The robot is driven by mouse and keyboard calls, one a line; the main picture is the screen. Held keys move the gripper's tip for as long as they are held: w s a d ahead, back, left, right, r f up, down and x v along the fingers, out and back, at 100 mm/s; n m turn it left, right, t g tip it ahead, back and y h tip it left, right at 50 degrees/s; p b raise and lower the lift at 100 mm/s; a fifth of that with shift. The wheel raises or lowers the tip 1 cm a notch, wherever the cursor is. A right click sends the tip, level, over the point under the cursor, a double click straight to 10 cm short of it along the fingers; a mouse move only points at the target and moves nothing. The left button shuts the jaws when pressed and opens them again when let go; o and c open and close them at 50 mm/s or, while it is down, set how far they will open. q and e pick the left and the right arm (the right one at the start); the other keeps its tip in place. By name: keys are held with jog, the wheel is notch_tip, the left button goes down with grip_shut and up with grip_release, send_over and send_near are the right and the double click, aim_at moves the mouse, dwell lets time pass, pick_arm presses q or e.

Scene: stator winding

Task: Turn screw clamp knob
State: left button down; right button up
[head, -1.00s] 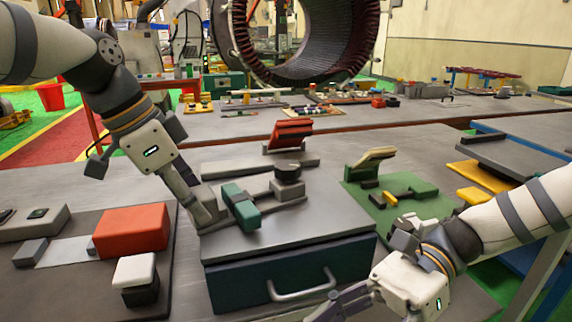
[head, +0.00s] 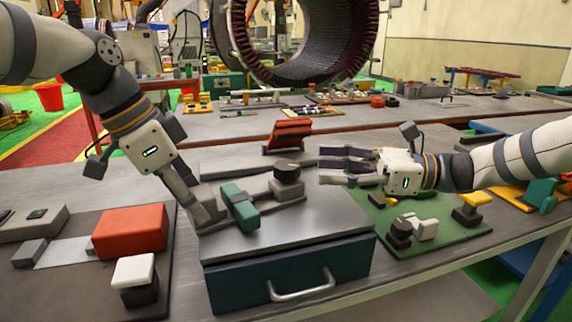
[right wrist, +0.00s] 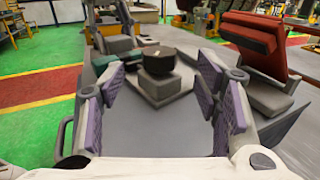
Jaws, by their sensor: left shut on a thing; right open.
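The screw clamp's black round knob (head: 287,172) sits on a grey block on top of the blue drawer box; it also shows in the right wrist view (right wrist: 158,61). A teal part (head: 240,205) lies across the clamp's bar to its left. My left gripper (head: 207,216) is shut on the clamp's grey left end, whose held part is mostly hidden. My right gripper (head: 322,164) is open and empty, level with the knob and to its right. In the right wrist view its purple-padded fingers (right wrist: 160,100) stand either side of the knob, which is still ahead of them.
A red angled rest (head: 290,134) stands behind the clamp. The drawer box (head: 240,278) has a front handle. A green mat (head: 440,236) with small parts lies below my right gripper. A red block (head: 130,230) and a white-topped block (head: 134,270) lie at the left.

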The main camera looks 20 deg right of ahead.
aim_at(286, 164)
jog(key=x, duration=0.8)
jog(key=shift+a, duration=0.1)
jog(key=c, duration=1.2)
